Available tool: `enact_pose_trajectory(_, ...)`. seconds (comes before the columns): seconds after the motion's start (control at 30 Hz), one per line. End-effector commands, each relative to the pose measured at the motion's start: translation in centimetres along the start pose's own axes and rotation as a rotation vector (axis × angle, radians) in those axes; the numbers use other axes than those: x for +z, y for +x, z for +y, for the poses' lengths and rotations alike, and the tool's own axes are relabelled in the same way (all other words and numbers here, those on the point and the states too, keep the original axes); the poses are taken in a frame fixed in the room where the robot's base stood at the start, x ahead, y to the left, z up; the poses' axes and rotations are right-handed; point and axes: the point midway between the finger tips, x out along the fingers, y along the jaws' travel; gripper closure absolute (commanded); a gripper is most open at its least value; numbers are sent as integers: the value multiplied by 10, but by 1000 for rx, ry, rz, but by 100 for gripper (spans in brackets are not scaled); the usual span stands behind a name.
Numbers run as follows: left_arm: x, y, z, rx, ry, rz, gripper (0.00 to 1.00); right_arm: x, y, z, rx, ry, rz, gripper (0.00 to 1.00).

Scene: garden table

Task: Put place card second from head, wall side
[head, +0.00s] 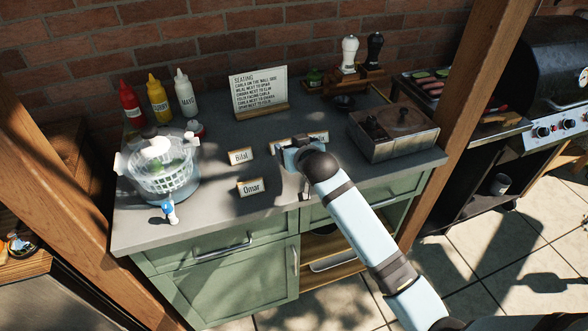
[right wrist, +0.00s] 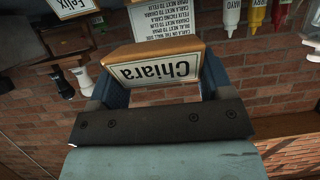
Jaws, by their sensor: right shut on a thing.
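My right gripper (head: 289,156) is over the front right part of the grey counter, shut on a place card reading "Chiara" (right wrist: 160,70), a white plate in a wooden frame. In the head view the gripper mostly hides this card. A card reading "Felix" (right wrist: 73,7) shows at the top left of the right wrist view. Cards reading "Bilal" (head: 241,156) and "Omar" (head: 250,187) stand on the counter left of the gripper. A seating sign (head: 259,91) stands at the back by the brick wall. My left gripper is not in view.
A salad spinner (head: 162,168) and sauce bottles (head: 158,98) stand on the left. A metal-sided box (head: 395,132) is at the right, with pepper mills (head: 348,54) behind it. A wooden post (head: 446,110) rises at the counter's right end. Bare counter lies left of Omar.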

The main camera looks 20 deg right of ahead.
Motion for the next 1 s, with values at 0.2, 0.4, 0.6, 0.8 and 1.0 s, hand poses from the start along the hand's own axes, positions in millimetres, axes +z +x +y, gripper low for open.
enact_pose_trajectory(0.2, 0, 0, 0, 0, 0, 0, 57, 32, 14, 0, 0, 0, 0, 53)
enact_pose_trajectory(0.4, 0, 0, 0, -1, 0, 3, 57, 52, 21, 0, 1, 0, -2, 53)
enact_pose_trajectory(0.6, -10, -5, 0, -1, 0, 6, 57, 70, 29, 0, 0, 0, 1, 53)
enact_pose_trajectory(0.8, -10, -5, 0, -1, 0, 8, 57, 71, 30, 0, 0, 0, 2, 53)
enact_pose_trajectory(1.0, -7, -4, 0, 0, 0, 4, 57, 75, 31, 0, 0, 1, 1, 24)
